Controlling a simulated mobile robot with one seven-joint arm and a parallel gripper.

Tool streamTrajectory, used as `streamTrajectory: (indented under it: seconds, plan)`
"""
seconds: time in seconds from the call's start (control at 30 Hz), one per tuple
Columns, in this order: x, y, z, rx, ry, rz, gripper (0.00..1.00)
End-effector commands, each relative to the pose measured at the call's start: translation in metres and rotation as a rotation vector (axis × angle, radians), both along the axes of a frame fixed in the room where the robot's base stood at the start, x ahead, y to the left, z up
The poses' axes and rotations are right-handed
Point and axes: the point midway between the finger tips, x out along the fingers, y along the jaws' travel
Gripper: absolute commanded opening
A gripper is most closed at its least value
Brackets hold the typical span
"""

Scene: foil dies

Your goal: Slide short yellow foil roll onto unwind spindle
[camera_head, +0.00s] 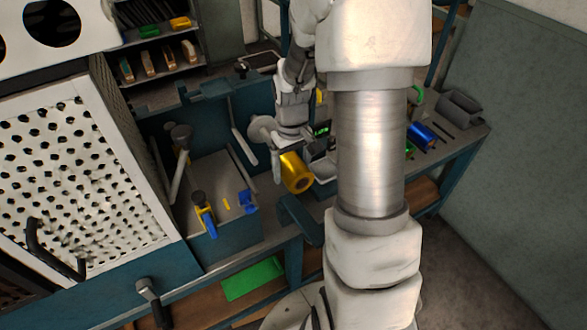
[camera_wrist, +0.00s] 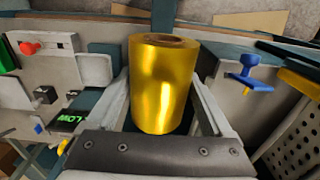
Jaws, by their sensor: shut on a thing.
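The short yellow foil roll (camera_head: 297,178) is held in the air in front of the bench in the head view. Its open end with a dark core hole faces the lower right. My gripper (camera_head: 287,163) is shut around the roll. In the wrist view the roll (camera_wrist: 160,88) stands between the two fingers of my gripper (camera_wrist: 160,80), one on each side, with its core showing at the top. I cannot pick out the unwind spindle with certainty; my arm hides part of the bench.
A teal machine (camera_head: 230,235) with a grey top, blue knobs and levers is left of the roll. A perforated white cabinet (camera_head: 75,180) stands further left. A blue roll (camera_head: 422,134) lies on the bench at right.

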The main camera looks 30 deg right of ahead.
Motion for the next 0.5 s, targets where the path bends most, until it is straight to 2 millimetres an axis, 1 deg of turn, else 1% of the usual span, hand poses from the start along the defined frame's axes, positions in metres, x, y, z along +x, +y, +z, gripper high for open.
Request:
streamTrajectory:
  seconds: [0.5]
  plan:
    - [0.014,0.0,0.001,0.0,-0.001,-0.001,0.06]
